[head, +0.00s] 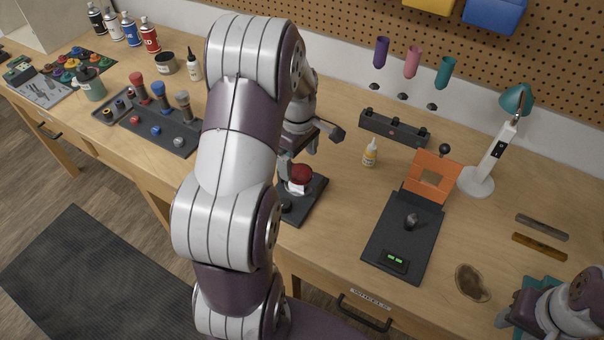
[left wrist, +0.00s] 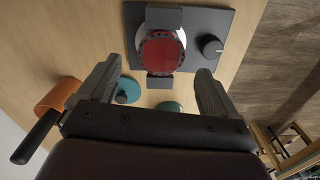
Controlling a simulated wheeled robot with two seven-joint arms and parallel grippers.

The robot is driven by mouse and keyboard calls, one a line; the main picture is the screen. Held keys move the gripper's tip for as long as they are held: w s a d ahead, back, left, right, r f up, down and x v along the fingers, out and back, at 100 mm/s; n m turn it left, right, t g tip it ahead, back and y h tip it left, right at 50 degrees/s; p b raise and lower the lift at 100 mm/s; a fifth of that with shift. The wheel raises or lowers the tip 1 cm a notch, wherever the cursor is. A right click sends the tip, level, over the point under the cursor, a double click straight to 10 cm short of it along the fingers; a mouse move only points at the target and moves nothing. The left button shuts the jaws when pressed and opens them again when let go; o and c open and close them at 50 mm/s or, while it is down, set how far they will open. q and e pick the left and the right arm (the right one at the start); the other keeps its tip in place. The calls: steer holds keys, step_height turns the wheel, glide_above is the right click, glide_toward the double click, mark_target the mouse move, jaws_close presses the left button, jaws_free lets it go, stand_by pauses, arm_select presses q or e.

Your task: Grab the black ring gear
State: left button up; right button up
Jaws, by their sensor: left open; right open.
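In the left wrist view a red disc (left wrist: 160,52) with a dark, studded-looking rim sits on a black base plate (left wrist: 220,20). I cannot tell whether that rim is the black ring gear, and no other ring is clear. In the head view the red part (head: 301,174) sits on the black plate (head: 313,201), partly behind my left arm. My left gripper (head: 308,150) is open and empty above it. In the left wrist view its fingers (left wrist: 158,85) are apart, with the disc ahead between and beyond them. My right gripper (head: 516,318) is at the lower right corner, partly cut off, open.
A dark tray (head: 180,143) with drivers stands left. A black bar (head: 394,128), a glue bottle (head: 370,153), an orange frame (head: 431,176) on a dark mat (head: 402,238) and a lamp (head: 480,183) stand right. Teal pieces (left wrist: 127,90) lie near my left fingers in the wrist view.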

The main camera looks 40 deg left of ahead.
mark_target(300, 172)
arm_select(q)
steer(key=f, duration=0.1)
steer(key=f+p, duration=0.1)
steer(key=f, duration=0.3)
steer(key=shift+s+d+f, duration=0.1)
steer(key=shift+d, duration=0.2)
steer(key=shift+f, duration=0.4)
steer(key=c, duration=1.2)
steer(key=shift+r, duration=0.1)
